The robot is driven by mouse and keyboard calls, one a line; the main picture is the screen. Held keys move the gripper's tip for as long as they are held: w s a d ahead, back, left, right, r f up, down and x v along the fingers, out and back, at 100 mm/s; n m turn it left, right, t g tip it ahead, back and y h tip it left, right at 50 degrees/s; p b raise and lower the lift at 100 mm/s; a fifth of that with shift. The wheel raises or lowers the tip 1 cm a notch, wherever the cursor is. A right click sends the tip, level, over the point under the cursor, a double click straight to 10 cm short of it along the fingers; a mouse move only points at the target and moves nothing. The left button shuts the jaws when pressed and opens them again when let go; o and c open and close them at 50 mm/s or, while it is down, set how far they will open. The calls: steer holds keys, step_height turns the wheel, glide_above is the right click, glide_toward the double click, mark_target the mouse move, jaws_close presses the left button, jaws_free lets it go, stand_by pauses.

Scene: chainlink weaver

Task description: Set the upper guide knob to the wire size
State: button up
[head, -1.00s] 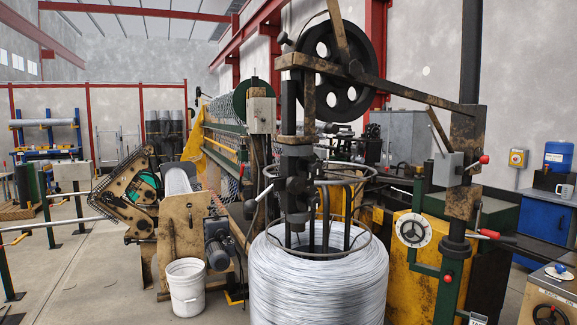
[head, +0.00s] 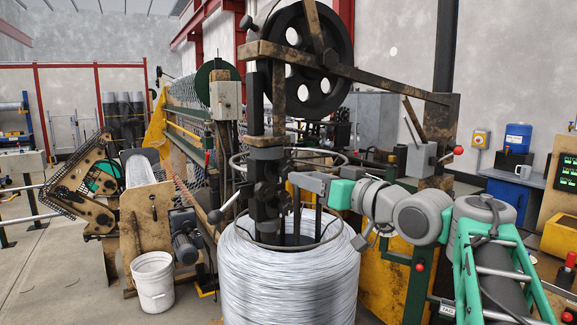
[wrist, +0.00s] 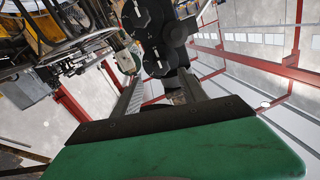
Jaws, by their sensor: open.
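The dark wire-guide block (head: 266,165) stands upright above the wire coil. Dark round knobs (head: 264,190) show on it, small and partly merged with the dark metal behind. My gripper (head: 290,180) reaches in from the right, level with these knobs and close beside them. In the wrist view my gripper (wrist: 161,76) has its two fingers spread. A dark round knob (wrist: 155,64) with pale marks lies between or just beyond the fingertips. A second dark round part (wrist: 135,15) lies farther up the picture. I cannot tell whether a finger touches either one. No size setting is readable.
A big black wheel (head: 300,50) and a long bar (head: 390,84) hang overhead. A white bucket (head: 153,283) stands on the floor at left.

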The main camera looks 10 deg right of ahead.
mark_target(288, 172)
steer(key=p+x, duration=0.2)
steer(key=x, duration=0.5)
steer(key=shift+w+a, duration=0.2)
steer(key=shift+a, duration=0.1)
steer(key=shift+c, duration=0.4)
steer(key=shift+f, duration=0.1)
jaws_close()
